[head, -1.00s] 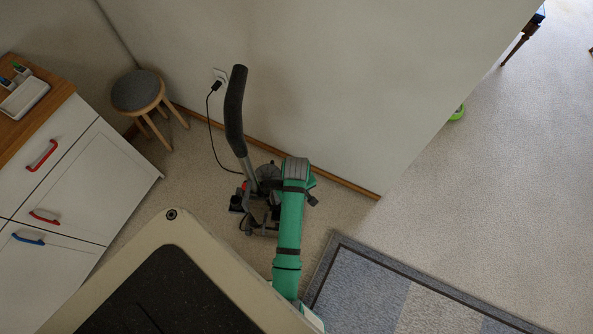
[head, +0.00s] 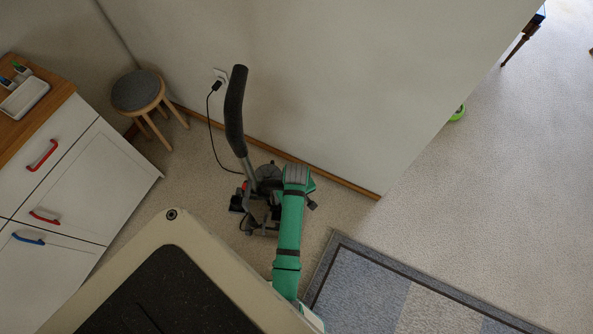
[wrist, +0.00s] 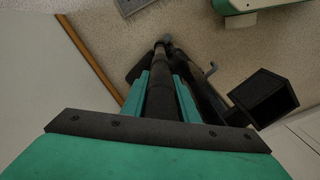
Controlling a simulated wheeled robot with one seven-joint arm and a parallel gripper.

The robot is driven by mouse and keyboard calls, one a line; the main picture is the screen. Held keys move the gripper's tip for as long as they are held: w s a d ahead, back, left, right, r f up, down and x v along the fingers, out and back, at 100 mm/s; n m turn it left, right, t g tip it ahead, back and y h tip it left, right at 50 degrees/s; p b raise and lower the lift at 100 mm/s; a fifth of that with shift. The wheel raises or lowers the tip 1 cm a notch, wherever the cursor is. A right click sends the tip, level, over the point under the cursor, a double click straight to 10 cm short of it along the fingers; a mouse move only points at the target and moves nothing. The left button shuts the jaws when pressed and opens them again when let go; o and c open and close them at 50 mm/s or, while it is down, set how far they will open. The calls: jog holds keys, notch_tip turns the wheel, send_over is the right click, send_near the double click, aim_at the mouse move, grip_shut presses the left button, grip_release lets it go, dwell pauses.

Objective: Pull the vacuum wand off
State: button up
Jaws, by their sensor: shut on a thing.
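The vacuum wand has a long, curved dark handle (head: 235,110) and a short grey tube below it. It leans up from a dark vacuum body (head: 265,185) on the floor by the wall. In the wrist view, my gripper (wrist: 161,88) has its green fingers on either side of a dark tube (wrist: 160,98) of the vacuum wand and is shut on it. The tube runs away towards the floor. In the head view my green arm hides part of the vacuum, and the fingers cannot be made out. Whether the wand is still joined to the body is unclear.
A black cord runs from the vacuum to a wall socket (head: 219,77). A round stool (head: 138,91) stands left, beside a white cabinet (head: 75,185) with coloured handles. A blue-grey rug (head: 370,290) lies right. Carpet on the far right is open beyond the wall's edge.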

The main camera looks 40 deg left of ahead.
grip_shut()
jog(key=shift+r, duration=0.1)
jog(key=shift+r, duration=5.55)
